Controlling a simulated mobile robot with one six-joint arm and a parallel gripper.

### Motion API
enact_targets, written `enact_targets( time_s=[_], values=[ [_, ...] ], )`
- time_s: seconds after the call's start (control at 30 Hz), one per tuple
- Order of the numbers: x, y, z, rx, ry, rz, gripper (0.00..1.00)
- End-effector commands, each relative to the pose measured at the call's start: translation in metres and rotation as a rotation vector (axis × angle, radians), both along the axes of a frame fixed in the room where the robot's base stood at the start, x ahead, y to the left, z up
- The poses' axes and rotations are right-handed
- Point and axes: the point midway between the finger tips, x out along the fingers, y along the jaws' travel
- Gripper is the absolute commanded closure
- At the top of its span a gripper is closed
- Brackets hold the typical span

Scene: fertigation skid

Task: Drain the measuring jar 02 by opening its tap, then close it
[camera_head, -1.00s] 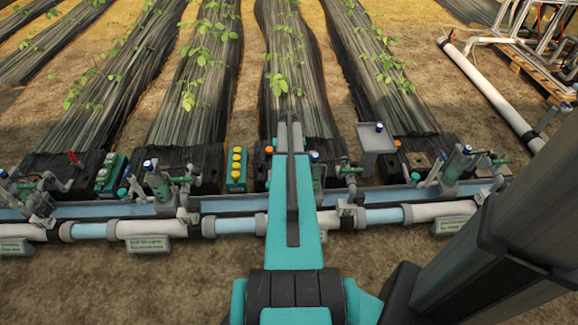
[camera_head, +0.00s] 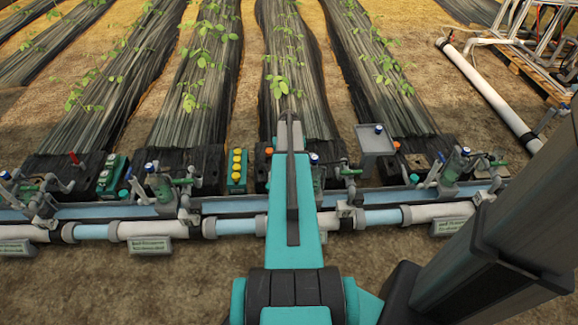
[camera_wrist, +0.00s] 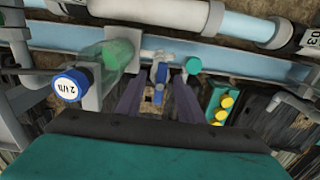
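A measuring jar (camera_wrist: 118,52) of clear green plastic lies left of my gripper in the wrist view, with a labelled blue cap (camera_wrist: 68,86) near it. A small tap with a blue handle (camera_wrist: 160,74) sits on a pale fitting beside the jar. My gripper (camera_wrist: 158,88) is open, its two dark fingers on either side of the blue handle. Whether they touch it cannot be told. In the head view my arm hides the gripper and the tap; a blue knob (camera_head: 314,158) shows just right of the arm. The jar's number is not clearly legible.
A box with yellow buttons (camera_wrist: 221,108) and a teal round knob (camera_wrist: 193,65) stand right of the fingers. A white and blue pipe (camera_wrist: 175,12) runs behind, with a tag reading 03. In the head view other jars stand left (camera_head: 160,187) and right (camera_head: 455,166) along the pipe.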

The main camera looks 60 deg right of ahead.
Motion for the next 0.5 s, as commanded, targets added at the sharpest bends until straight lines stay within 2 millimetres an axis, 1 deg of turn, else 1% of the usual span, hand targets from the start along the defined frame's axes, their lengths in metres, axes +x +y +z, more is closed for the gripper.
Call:
enact_targets(
  time_s=[0.03,0.5],
  values=[
    [0.0,0.0,0.007,0.0,0.0,0.0,0.66],
    [0.0,0.0,0.044,-0.001,-0.001,0.0,0.66]
  ],
)
